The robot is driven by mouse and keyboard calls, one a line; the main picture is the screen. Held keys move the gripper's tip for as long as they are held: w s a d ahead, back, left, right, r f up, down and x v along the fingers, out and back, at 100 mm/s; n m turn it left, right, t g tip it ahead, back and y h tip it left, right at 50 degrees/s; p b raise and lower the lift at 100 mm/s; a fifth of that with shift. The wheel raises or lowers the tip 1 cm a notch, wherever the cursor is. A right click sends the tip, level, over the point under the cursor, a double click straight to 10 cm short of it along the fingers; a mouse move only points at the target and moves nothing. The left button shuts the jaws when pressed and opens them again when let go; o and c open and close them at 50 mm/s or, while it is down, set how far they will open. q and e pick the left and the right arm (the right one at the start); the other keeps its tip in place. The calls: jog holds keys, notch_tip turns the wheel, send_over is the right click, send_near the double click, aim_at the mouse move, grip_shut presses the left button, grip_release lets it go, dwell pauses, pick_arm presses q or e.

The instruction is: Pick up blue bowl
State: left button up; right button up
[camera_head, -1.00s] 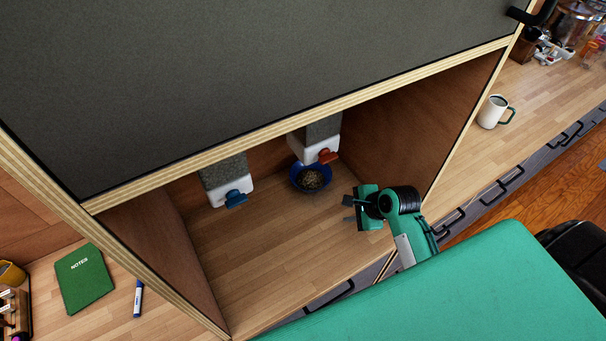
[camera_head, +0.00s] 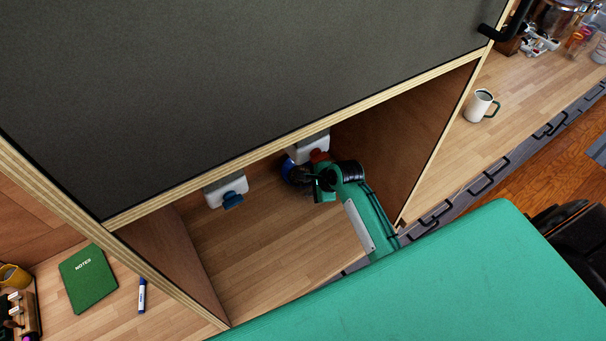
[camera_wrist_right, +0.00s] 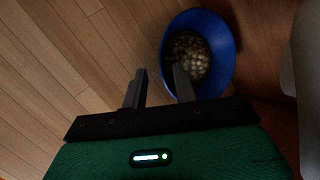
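The blue bowl (camera_head: 287,168) stands at the back of the open cupboard niche, under the dispenser with the red tap, mostly hidden by my right gripper (camera_head: 308,180). In the right wrist view the blue bowl (camera_wrist_right: 224,50) is upright and holds small brownish pieces. There my right gripper (camera_wrist_right: 158,84) is open. One finger overlaps the bowl's inside and the other is outside, with the near rim between them. I cannot tell whether either finger touches the bowl. My left gripper is not in view.
A dispenser with a blue tap (camera_head: 228,192) hangs left of the bowl, and the red-tap dispenser (camera_head: 308,150) hangs above it. The niche's right wall (camera_head: 408,128) is close to my arm. The niche floor (camera_head: 255,245) is clear at front left. A white mug (camera_head: 480,106) stands outside.

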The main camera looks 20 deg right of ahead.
jog(key=shift+s, duration=0.1)
jog(key=shift+c, duration=0.4)
grip_shut()
